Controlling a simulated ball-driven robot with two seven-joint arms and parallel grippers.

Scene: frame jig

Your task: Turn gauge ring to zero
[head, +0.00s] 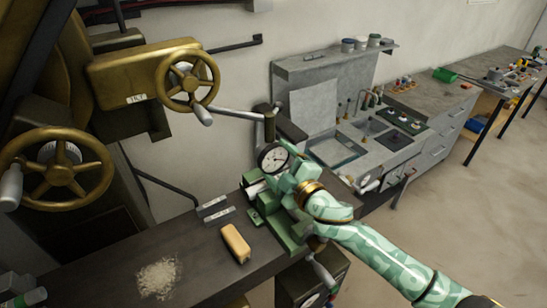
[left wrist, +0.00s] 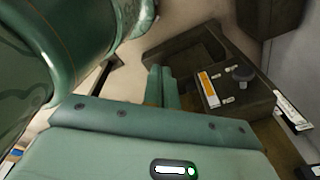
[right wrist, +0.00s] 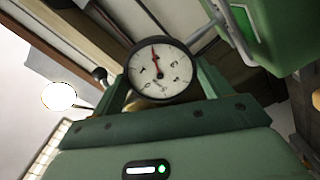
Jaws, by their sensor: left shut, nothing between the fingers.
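The dial gauge (head: 273,157), with a pale face and dark round ring, stands above the green fixture on the bench. In the right wrist view the gauge (right wrist: 162,70) faces me, and its red needle points up and slightly left. My right gripper (head: 286,168) is at the gauge. Its fingers (right wrist: 163,72) are spread, one on each side of the ring and close to the rim; whether they press on it I cannot tell. My left gripper (left wrist: 161,72) is shut and empty, away from the gauge; it is out of the head view.
The dark bench (head: 105,256) holds a wooden-backed brush (head: 235,243), grey blocks (head: 215,208) and a pile of shavings (head: 158,276). Brass handwheels (head: 188,82) stand at the left. Open floor is at the right.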

